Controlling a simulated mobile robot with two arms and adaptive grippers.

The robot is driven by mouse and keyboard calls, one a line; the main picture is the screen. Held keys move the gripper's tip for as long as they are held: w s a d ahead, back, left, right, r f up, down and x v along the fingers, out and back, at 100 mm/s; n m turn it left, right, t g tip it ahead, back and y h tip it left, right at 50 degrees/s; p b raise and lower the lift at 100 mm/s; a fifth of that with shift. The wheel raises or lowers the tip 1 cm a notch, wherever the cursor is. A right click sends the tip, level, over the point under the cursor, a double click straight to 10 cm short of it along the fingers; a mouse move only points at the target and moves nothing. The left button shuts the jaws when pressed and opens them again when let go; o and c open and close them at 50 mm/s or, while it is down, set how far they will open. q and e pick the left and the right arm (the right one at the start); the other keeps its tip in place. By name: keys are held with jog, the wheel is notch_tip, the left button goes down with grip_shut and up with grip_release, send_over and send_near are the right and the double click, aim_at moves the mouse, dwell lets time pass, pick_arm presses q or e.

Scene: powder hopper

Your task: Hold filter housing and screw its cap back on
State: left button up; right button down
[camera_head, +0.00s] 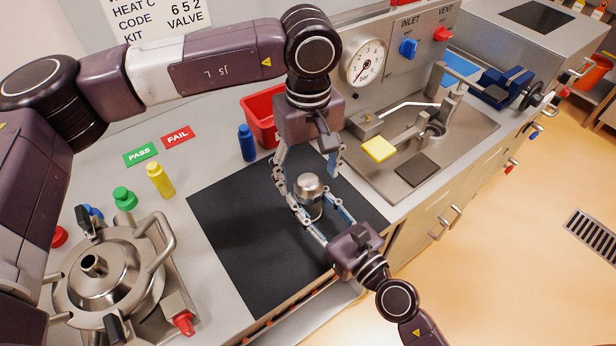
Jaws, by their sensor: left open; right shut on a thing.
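The filter housing (315,211) is a small metal cylinder standing upright on the black mat, near its right side. My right gripper (317,205) comes from the lower right and is shut on the housing, its fingers on either side of the body. A domed metal cap (309,184) sits at the top of the housing; I cannot tell whether it is fully seated. My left gripper (310,178) reaches down from above and is open, with its fingers apart on both sides of the cap. The fingers partly hide the housing's lower part.
The black mat (240,225) is mostly clear to the left. A red bin (262,118) and blue bottle (247,143) stand behind. A metal hopper lid with clamps (100,290) is at lower left, near a yellow bottle (160,181). A gauge panel (385,60) and steel fixture tray are at right.

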pick_arm(q)
notch_tip(320, 180, up, 10)
dwell(0.3)
pick_arm(e)
jog(key=c, duration=1.2)
grip_release()
jog(key=shift+c, duration=0.2)
jog(key=shift+s, duration=0.1)
jog(key=shift+v, duration=5.95)
jog(key=shift+d, duration=0.1)
